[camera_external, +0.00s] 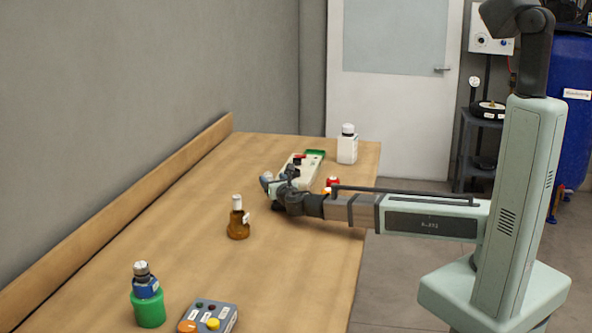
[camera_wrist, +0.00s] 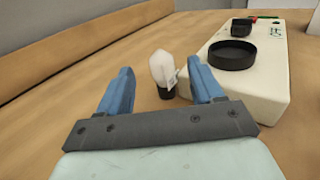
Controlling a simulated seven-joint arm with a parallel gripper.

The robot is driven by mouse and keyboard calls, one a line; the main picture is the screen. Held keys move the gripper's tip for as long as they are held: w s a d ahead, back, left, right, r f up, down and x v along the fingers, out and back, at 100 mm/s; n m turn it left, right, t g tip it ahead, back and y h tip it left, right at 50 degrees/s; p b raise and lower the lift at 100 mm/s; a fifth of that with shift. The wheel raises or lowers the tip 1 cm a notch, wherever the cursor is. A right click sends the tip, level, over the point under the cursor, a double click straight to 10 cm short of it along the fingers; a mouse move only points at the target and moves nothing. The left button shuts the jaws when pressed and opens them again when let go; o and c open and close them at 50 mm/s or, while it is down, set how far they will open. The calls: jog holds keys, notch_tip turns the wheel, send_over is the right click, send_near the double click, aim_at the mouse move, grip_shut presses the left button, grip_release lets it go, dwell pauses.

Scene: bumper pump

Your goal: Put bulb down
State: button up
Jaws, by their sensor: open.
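The bulb (camera_wrist: 164,72) shows in the wrist view as a white, tapered body with a black lower end and a small tag on its side. It stands roughly upright, leaning slightly, just beyond my fingers and nearer the right one. My gripper (camera_wrist: 160,88) is open, with its two blue fingers apart and nothing clearly held between them. In the external view my gripper (camera_external: 272,182) is low over the table beside the white device; the bulb is hard to make out there.
A white device (camera_wrist: 270,79) with a round black recess stands right of the bulb. On the wooden table (camera_external: 300,260) are a brown bottle (camera_external: 238,222), a white bottle (camera_external: 347,147), a green container (camera_external: 148,307) and a button box (camera_external: 208,316). A wooden ledge (camera_external: 120,215) runs along the wall.

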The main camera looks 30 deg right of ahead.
aim_at(269, 175)
jog(key=shift+w+d, duration=0.15)
jog(key=shift+w, duration=0.9)
jog(key=shift+w+d, duration=0.2)
jog(key=shift+w, duration=0.8)
jog(key=shift+w+d, duration=0.15)
jog(key=shift+w, duration=0.9)
jog(key=shift+c, duration=0.2)
jog(key=c, duration=1.1)
jog(key=shift+r, duration=0.1)
